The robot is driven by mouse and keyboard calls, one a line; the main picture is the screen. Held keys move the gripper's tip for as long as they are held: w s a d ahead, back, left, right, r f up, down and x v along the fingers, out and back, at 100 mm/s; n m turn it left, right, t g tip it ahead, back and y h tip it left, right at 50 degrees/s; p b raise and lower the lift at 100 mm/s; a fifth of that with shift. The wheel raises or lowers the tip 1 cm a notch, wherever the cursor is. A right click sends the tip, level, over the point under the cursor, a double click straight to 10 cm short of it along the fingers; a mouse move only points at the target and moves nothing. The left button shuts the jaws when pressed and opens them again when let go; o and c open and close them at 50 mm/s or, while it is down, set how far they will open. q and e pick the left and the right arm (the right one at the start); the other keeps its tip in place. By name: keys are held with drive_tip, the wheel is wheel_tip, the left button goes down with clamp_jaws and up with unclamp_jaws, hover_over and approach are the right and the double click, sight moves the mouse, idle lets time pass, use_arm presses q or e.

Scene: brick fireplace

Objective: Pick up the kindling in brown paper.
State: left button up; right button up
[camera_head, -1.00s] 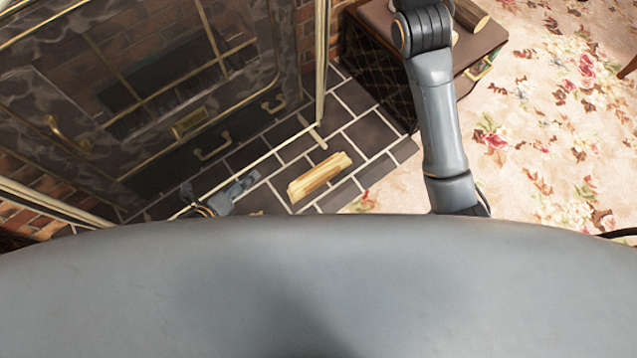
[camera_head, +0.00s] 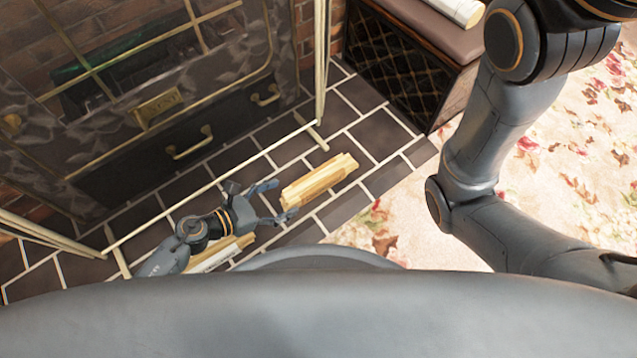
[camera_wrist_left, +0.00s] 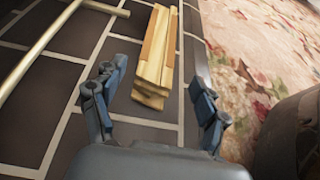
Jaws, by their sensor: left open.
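A bundle of pale kindling sticks (camera_head: 318,180) lies on the dark tiles in the head view; I make out no brown paper on it. It also shows in the left wrist view (camera_wrist_left: 158,55), lengthwise ahead of the fingers. My left gripper (camera_head: 278,202) is open and empty, with its fingers pointing at the near end of this bundle; the left wrist view shows the fingers (camera_wrist_left: 157,78) spread. A second bundle with a pale wrap (camera_head: 212,257) lies partly hidden under my left wrist; its wrap looks whitish. My right gripper is out of view.
A stove with a glass door and drawer (camera_head: 185,150) stands on the left, behind a thin brass rail (camera_head: 215,183). A dark chest (camera_head: 410,70) at the top bears a white-wrapped roll (camera_head: 458,10). Flowered carpet (camera_head: 545,170) lies right of the tiles.

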sight(299, 190)
use_arm(q)
drive_tip(key=x, duration=0.3)
drive_tip(key=shift+f+b, duration=0.1)
drive_tip(key=shift+b, duration=0.25)
drive_tip(key=b+x, duration=0.2)
drive_tip(key=x, duration=0.2)
drive_tip(key=shift+w+f+b, duration=0.15)
drive_tip(key=shift+w+b, duration=0.05)
drive_tip(key=shift+b, duration=0.1)
drive_tip(key=shift+w+d+f, duration=0.1)
drive_tip(key=shift+w+d, duration=0.15)
drive_tip(key=shift+d, duration=0.15)
drive_tip(key=c, duration=1.4)
